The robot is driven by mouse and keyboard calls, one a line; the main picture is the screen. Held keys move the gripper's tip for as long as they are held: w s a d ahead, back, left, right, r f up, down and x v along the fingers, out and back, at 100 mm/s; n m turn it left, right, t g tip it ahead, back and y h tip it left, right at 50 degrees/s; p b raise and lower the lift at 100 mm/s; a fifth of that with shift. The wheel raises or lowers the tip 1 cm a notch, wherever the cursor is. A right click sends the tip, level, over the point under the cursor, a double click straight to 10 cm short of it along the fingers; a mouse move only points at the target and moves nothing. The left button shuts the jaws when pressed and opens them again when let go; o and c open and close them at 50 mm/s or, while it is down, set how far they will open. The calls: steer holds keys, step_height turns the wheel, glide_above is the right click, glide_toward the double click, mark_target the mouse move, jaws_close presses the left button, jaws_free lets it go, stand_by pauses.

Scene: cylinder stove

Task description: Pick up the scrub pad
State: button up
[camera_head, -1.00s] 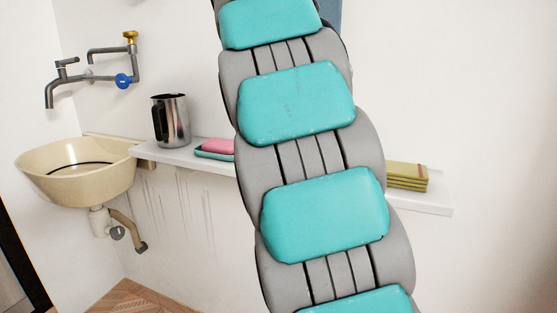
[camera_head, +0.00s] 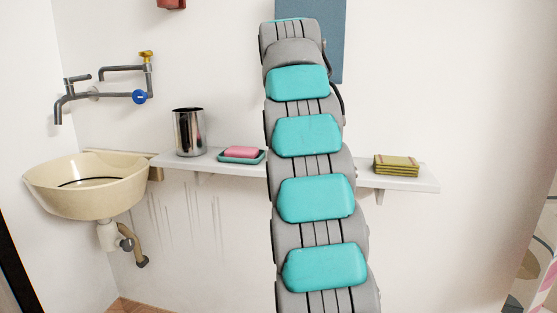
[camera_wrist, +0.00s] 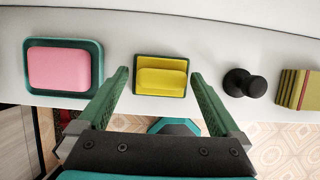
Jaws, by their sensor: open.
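The scrub pad (camera_wrist: 161,76), yellow with a dark green layer under and around it, lies on the white shelf (camera_wrist: 205,45) in the middle of the wrist view. My gripper (camera_wrist: 159,78) is open, its two green fingers pointing at the shelf on the left and right of the pad. The pad shows in the gap between the fingertips with a little room on each side. Nothing is held. I cannot tell how far the fingertips are from the shelf. In the head view my arm hides the pad and the gripper.
A pink soap bar (camera_wrist: 58,68) in a teal dish (camera_wrist: 97,68) lies left of the pad. A small black knob-like object (camera_wrist: 243,84) and a stack of yellow-green cloths (camera_wrist: 297,89) stand to the right. A metal mug (camera_head: 189,133) and a basin (camera_head: 95,187) are further left.

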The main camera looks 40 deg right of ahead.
steer(key=shift+d, duration=0.1)
steer(key=c, duration=1.2)
